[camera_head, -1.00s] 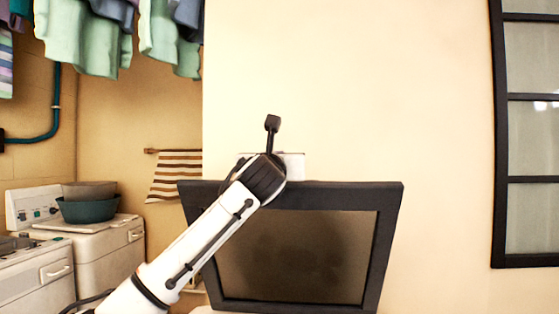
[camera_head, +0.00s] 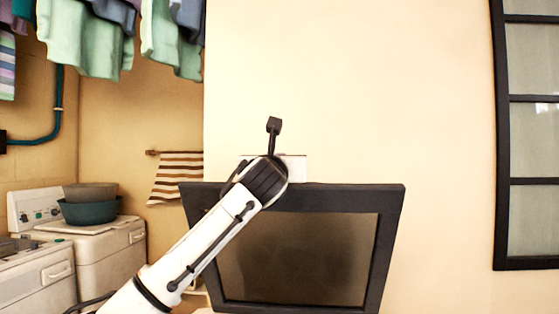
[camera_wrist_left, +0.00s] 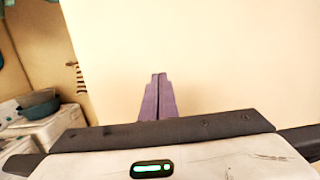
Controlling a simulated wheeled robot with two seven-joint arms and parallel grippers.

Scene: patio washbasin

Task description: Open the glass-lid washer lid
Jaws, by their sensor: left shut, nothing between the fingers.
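The glass lid (camera_head: 300,258), a dark frame around a brownish see-through pane, stands raised and steeply tilted in the lower middle of the head view. The washer body under it is almost wholly below the picture. My left arm comes in from the lower left and crosses in front of the lid's left side, its dark wrist at the lid's top edge. The left fingers are hidden in the head view. In the left wrist view my left gripper (camera_wrist_left: 158,78) is shut and empty, with plain wall beyond its fingertips. The right gripper is not in view.
Two white machines stand at the left; one carries stacked basins (camera_head: 90,204). Clothes (camera_head: 90,40) hang above them, and a striped towel (camera_head: 176,177) hangs on the wall. A dark-framed window (camera_head: 530,140) is at the right. The wall above the lid is bare.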

